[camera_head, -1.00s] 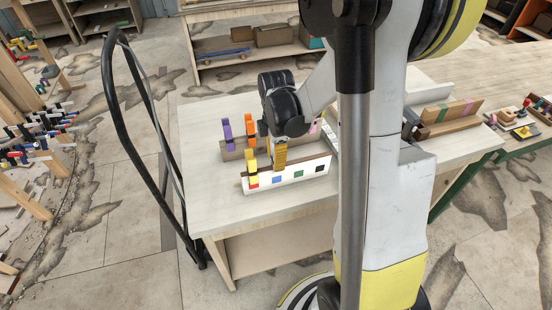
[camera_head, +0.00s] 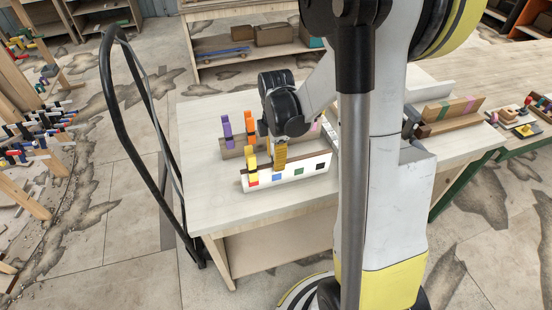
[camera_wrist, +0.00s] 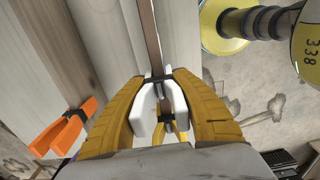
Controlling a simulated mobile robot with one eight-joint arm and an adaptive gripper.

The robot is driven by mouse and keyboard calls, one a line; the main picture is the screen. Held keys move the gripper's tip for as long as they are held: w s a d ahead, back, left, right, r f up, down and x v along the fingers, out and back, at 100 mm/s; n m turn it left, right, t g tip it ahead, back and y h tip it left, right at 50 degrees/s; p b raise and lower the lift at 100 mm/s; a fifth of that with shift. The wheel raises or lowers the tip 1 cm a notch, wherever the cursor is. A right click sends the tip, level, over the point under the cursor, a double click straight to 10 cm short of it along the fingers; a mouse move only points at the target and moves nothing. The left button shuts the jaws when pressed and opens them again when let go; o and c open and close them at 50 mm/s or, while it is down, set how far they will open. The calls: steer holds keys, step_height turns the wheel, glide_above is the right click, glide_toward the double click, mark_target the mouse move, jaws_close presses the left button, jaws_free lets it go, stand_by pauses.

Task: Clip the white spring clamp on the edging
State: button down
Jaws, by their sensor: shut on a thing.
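My gripper (camera_wrist: 158,100) is shut on the white spring clamp (camera_wrist: 143,112), with a yellow finger against the outer side of each white handle. The clamp's dark jaw end is at the brown edging (camera_wrist: 150,35), which runs up the wrist view and also shows between the handles. I cannot tell whether the jaws grip it. In the head view my gripper (camera_head: 279,155) is over the brown edging (camera_head: 303,160) atop the white piece with coloured squares (camera_head: 290,178). The white clamp cannot be made out there.
A yellow clamp (camera_head: 250,157) stands at the left end of the edging, left of my gripper. Purple (camera_head: 227,129) and orange (camera_head: 249,126) clamps stand on a board behind. An orange clamp (camera_wrist: 60,130) also shows in the wrist view. The table's front left (camera_head: 220,208) is clear.

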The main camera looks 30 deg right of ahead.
steer(key=shift+f, duration=0.15)
steer(key=shift+f+b, duration=0.4)
steer(key=shift+b, duration=0.15)
steer(key=c, duration=1)
jaws_free()
steer(key=shift+r, duration=0.1)
step_height(320, 180, up, 12)
